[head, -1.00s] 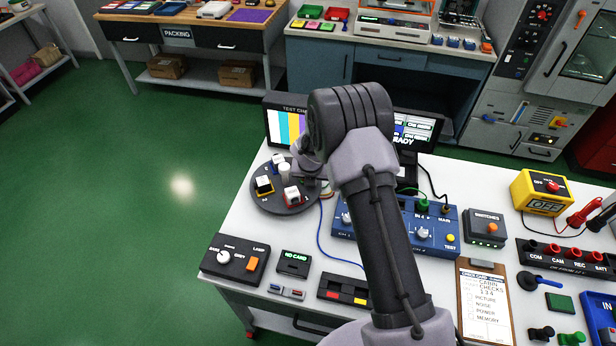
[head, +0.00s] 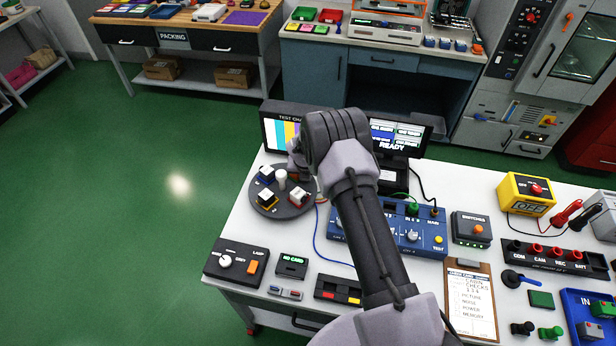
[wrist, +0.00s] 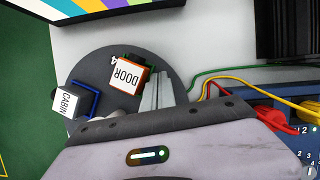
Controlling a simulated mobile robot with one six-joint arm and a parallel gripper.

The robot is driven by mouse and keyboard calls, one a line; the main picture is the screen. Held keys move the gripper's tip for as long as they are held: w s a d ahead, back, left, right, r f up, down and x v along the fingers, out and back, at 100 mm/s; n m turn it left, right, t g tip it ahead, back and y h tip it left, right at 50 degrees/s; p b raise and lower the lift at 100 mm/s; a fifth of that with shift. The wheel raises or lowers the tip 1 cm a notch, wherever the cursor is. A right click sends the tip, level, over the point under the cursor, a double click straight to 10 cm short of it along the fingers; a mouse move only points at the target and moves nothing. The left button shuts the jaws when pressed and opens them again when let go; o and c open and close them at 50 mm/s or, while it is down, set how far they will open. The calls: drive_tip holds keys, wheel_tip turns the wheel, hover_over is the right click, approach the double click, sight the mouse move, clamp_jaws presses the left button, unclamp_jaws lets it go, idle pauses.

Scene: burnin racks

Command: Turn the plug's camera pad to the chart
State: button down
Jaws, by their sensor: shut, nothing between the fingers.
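A dark round turntable (head: 262,212) stands at the table's left end, with a white post (head: 281,181) in its middle. The test chart (head: 282,133) is a striped screen behind the disc. My gripper (wrist: 157,92) is shut and empty over the disc, right of the DOOR block. My arm hides part of the disc's far right side; contact is unclear.
A READY monitor (head: 396,135) stands right of the chart. A blue switch box (head: 425,240) with cables lies right of the disc. A lamp box (head: 236,262) and a card reader (head: 291,265) lie in front. White tabletop is free around the disc's front.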

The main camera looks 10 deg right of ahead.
drive_tip(key=shift+w+a, duration=0.15)
drive_tip(key=shift+w, duration=0.7)
drive_tip(key=shift+w+a+n, duration=0.15)
drive_tip(key=shift+w+n, duration=0.2)
drive_tip(key=shift+n, duration=0.25)
drive_tip(key=shift+w+y, duration=0.15)
drive_tip(key=shift+y, duration=0.15)
